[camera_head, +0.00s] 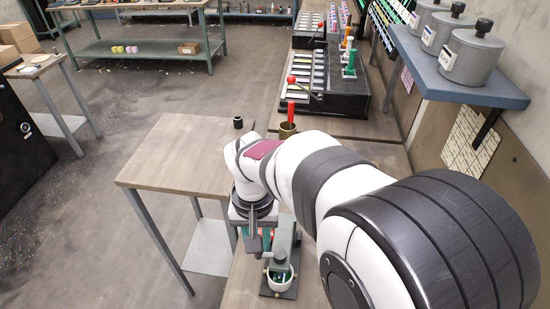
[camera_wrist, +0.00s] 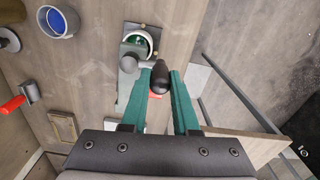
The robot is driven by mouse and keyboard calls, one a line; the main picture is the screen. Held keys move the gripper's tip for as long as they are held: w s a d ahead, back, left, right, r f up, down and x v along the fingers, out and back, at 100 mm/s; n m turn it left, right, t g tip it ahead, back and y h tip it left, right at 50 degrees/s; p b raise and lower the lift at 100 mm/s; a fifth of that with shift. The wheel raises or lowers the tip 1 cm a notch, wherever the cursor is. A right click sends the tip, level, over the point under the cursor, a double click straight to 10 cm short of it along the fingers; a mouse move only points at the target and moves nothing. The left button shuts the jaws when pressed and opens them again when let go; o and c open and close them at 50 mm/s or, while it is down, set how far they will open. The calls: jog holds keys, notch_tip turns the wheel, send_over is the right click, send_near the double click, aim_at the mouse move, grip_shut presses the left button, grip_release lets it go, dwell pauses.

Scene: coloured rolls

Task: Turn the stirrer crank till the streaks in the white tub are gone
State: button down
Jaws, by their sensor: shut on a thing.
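The stirrer's white tub (camera_head: 279,286) is at the lower middle of the head view, on a dark base. It also shows in the wrist view (camera_wrist: 150,33), with green contents inside. A small pale patch shows among the green in the head view; I cannot tell clear streaks. The crank's black knob (camera_wrist: 160,78) stands between the two teal fingers of my gripper (camera_wrist: 160,82), which is shut on it. The grey crank arm leads left from the knob, beside the tub. In the head view my gripper (camera_head: 262,236) is partly hidden by my arm.
A brown cup (camera_head: 287,132) with a red-handled tool stands behind my arm. Grey canisters (camera_head: 472,57) stand on the blue shelf (camera_head: 455,88) at right.

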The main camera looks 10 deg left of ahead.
jog(key=shift+w+d+m, duration=0.1)
jog(key=shift+w+m, duration=0.25)
jog(key=shift+m, duration=0.5)
jog(key=shift+w+a+m, duration=0.1)
jog(key=shift+w+m, duration=0.2)
jog(key=shift+m, duration=0.6)
jog(key=shift+w+d+m, duration=0.1)
jog(key=shift+w+m, duration=0.25)
jog(key=shift+m, duration=0.5)
jog(key=shift+w, duration=0.1)
jog(key=c, duration=0.7)
grip_release()
notch_tip(320, 180, up, 16)
jog(key=shift+m+y, duration=0.8)
jog(key=shift+y, duration=0.1)
jog(key=s+d+f, duration=0.3)
jog(key=s+d, duration=0.2)
jog(key=s, duration=0.1)
jog(key=s+d+f, duration=0.4)
jog(key=s+d, duration=0.1)
jog(key=s, duration=0.2)
jog(key=s+d+f, duration=0.4)
jog(key=s+d, duration=0.1)
jog(key=s, duration=0.2)
